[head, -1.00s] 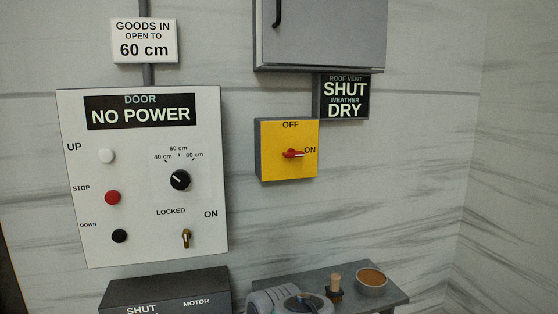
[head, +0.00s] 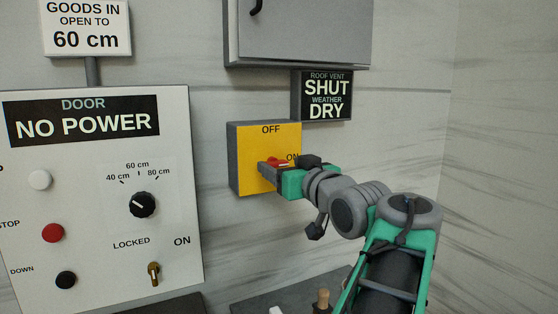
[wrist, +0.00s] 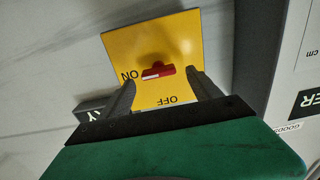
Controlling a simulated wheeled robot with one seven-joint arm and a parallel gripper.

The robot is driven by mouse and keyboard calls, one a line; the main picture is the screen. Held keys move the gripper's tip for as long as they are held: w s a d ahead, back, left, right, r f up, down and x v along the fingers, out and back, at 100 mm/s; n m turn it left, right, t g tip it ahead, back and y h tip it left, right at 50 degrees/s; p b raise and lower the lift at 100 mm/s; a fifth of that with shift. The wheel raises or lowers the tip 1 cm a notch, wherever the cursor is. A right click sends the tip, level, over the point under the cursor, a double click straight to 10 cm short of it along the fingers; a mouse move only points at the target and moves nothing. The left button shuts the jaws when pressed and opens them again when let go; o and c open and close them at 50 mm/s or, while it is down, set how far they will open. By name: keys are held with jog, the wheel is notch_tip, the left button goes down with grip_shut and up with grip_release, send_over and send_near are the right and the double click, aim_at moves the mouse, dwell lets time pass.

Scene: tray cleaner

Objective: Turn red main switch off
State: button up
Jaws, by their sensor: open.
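The red main switch (head: 275,161) sits on a yellow box (head: 250,140) on the wall, marked OFF at the top and ON at the right. In the wrist view the red handle (wrist: 157,70) lies sideways, its white mark toward the word ON. My gripper (head: 268,172) is in front of the yellow box and partly hides the switch in the head view. In the wrist view my gripper (wrist: 163,84) is open, one finger on each side of the handle. The handle shows between the fingers, with gaps to both; I cannot tell the exact depth.
A door control panel (head: 100,200) reading NO POWER, with buttons, a dial and a key switch, is at the left. A grey cabinet (head: 310,30) and a SHUT/DRY sign (head: 325,95) are above the yellow box. A shelf (head: 265,303) is below. The wall at right is free.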

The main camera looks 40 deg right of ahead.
aim_at(275, 163)
jog(key=shift+x, duration=1.25)
jog(key=c, duration=1.4)
